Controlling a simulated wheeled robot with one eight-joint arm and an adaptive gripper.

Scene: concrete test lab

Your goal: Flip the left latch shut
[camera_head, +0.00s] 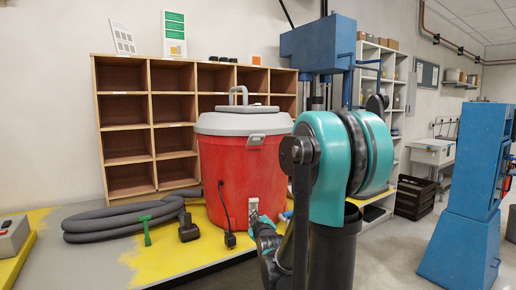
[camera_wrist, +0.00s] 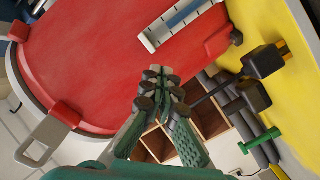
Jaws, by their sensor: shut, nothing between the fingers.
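A red drum-shaped cooler (camera_head: 225,175) with a grey lid (camera_head: 245,122) stands on the table. One grey latch (camera_head: 256,139) shows at its rim in the head view. In the wrist view a slotted grey latch (camera_wrist: 42,139) shows at the lower left by a red lug, angled across the lid edge; I cannot tell whether it is fastened. My gripper (camera_wrist: 160,78) is shut and empty, in front of the red wall and apart from that latch. In the head view my gripper (camera_head: 258,225) is low at the cooler's front, partly hidden by my arm.
A grey hose (camera_head: 115,222), a green T-shaped tool (camera_head: 146,230) and a black block (camera_head: 188,229) lie left of the cooler. A wooden shelf (camera_head: 125,140) stands behind. A blue machine (camera_head: 465,200) stands right.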

